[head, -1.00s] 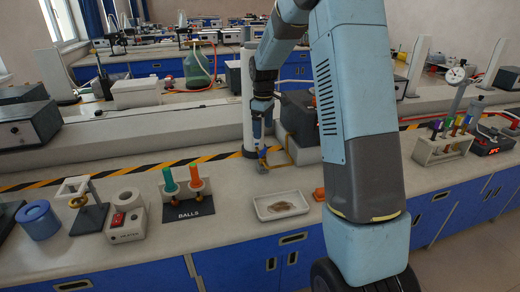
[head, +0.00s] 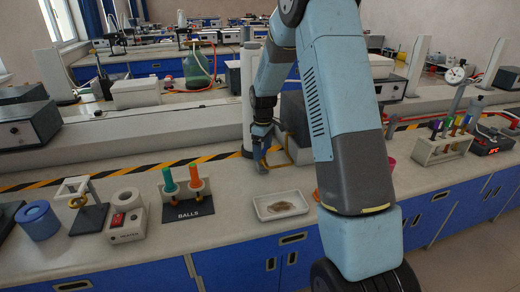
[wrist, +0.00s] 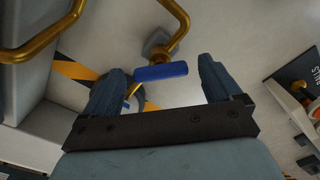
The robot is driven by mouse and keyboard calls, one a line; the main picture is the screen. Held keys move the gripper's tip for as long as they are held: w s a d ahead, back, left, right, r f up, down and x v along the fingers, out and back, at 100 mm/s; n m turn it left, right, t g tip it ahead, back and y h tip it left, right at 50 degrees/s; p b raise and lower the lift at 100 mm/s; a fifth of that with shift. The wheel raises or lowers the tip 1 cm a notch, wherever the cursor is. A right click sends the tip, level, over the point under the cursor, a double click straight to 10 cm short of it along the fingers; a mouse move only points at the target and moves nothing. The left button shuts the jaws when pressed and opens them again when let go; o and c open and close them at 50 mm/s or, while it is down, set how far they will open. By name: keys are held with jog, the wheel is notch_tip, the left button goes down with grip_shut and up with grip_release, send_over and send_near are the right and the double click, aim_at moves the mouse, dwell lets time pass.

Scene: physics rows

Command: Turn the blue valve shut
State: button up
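The blue valve handle (wrist: 161,72) is a short bar on a brass pipe (wrist: 177,20) with a grey fitting, in the wrist view. It lies crosswise, in line with the gap between my fingertips, with clear space at both ends. My gripper (wrist: 161,66) is open, its two dark blue fingers on either side of the handle and not touching it. I cannot tell how deep the handle sits between them. In the head view my gripper (head: 263,158) is beside the brass pipe (head: 278,158) at the white column; the blue handle is not clearly visible there.
A white tray (head: 259,217) lies in front of the pipe. A rack with a green and an orange tube (head: 192,182) stands to the left on a black "BALLS" plate. A tube rack (head: 420,151) is at right. My arm hides part of the bench.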

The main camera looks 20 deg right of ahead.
jog(key=c, duration=1.1)
jog(key=shift+o, duration=0.3)
jog(key=shift+a, duration=0.35)
jog(key=shift+d, duration=0.35)
jog(key=shift+m, duration=0.4)
jog(key=m, duration=0.4)
jog(key=shift+f, duration=0.1)
jog(key=shift+s+m, duration=0.1)
jog(key=shift+m, duration=2.4)
